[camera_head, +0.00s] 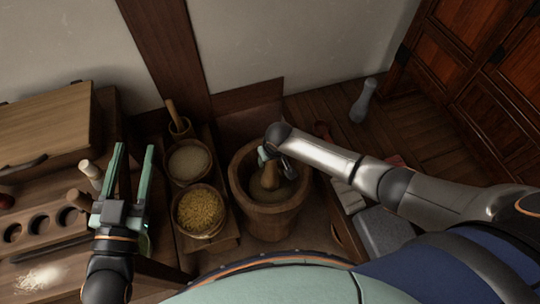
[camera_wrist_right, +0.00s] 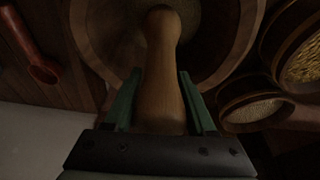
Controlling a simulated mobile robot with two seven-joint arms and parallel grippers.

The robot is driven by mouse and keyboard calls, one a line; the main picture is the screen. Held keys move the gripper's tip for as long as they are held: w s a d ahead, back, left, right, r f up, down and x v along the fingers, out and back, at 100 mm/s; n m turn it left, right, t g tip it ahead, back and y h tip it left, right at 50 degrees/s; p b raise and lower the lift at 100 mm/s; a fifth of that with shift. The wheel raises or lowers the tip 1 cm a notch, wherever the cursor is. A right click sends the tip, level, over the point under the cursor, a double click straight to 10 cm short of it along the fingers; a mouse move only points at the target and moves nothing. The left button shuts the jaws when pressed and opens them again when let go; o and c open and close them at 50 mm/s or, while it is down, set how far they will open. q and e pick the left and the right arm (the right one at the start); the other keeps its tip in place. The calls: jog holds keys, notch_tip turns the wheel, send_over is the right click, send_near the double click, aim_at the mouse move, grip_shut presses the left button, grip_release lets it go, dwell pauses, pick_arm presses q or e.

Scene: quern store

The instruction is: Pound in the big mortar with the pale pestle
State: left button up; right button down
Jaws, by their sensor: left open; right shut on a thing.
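The big mortar (camera_head: 272,223) is a deep wooden tub standing upright on the floor near the middle of the head view. Its wide rim also shows in the right wrist view (camera_wrist_right: 98,35). My right gripper (camera_head: 272,156) is above the mortar's mouth, shut on a tan wooden pestle (camera_wrist_right: 162,60). The pestle points down into the bowl; in the head view its lower part shows inside the rim. I cannot tell whether its end touches the bottom. My left gripper (camera_head: 134,150) is open and empty, fingers pointing up, over the left bench area.
Left of the mortar are a bowl of pale grain (camera_head: 188,163), a bowl of yellow grain (camera_head: 200,212) and a small mortar (camera_head: 181,129). A rack with round holes (camera_head: 40,228) and a wooden box (camera_head: 45,120) stand farther left. A pale grey upright object (camera_head: 363,102) stands at the back right.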

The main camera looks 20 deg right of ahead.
jog(key=shift+w+f+b, duration=0.1)
jog(key=shift+f+b, duration=0.2)
jog(key=shift+f, duration=0.15)
jog(key=shift+r, duration=0.15)
notch_tip(320, 180, up, 8)
jog(key=p, duration=0.8)
jog(key=shift+p, duration=0.4)
notch_tip(320, 180, up, 9)
jog(key=p, duration=1)
jog(key=shift+r, duration=0.1)
